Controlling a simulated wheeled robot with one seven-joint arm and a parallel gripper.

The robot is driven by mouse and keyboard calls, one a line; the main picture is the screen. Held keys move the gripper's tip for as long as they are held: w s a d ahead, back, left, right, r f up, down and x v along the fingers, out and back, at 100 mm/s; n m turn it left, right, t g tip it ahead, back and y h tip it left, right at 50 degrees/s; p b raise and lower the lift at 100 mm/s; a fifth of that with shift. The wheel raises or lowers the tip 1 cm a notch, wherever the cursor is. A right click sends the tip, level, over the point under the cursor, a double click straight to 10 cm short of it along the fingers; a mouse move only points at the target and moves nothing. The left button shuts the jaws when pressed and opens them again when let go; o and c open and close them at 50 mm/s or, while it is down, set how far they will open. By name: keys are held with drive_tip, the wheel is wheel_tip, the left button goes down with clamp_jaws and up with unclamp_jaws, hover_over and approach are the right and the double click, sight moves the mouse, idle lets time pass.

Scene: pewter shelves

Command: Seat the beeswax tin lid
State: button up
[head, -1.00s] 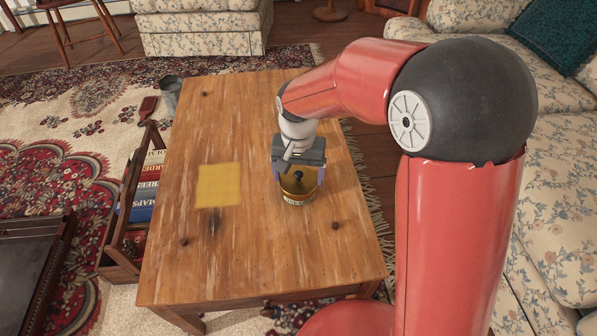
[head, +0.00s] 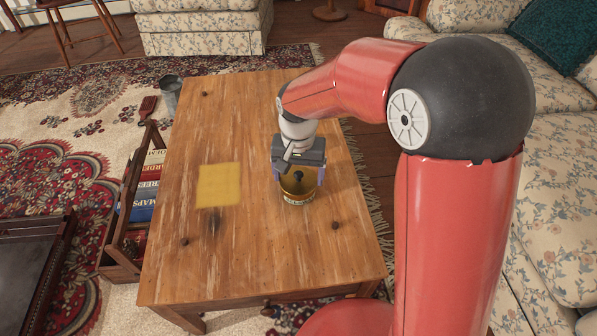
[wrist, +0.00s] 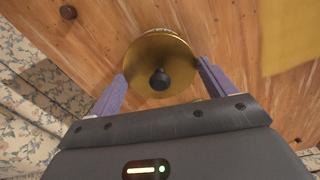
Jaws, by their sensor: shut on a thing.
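The beeswax tin lid (wrist: 160,50) is a round gold disc with a black knob. It shows between the two purple fingers of my gripper (wrist: 163,74), which is shut on it. In the head view my gripper (head: 298,176) points down over the wooden table, with the gold lid (head: 297,187) between its fingers. The tin (head: 299,199), gold with a dark labelled band, stands upright directly below the lid. The lid hides the tin's mouth. I cannot tell whether the lid touches the rim or sits a little above it.
A flat yellow square (head: 218,185) lies on the table (head: 240,250) left of the tin. A wooden caddy (head: 121,246) with books is beside the table's left edge, and a grey metal cup (head: 170,95) is at its far left. A floral sofa (head: 555,200) is at right.

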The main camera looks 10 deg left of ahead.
drive_tip(key=shift+f, duration=0.55)
idle(0.9)
drive_tip(key=o, duration=0.9)
drive_tip(key=shift+r, duration=0.1)
drive_tip(key=shift+r+p, duration=2.55)
drive_tip(key=shift+r, duration=0.9)
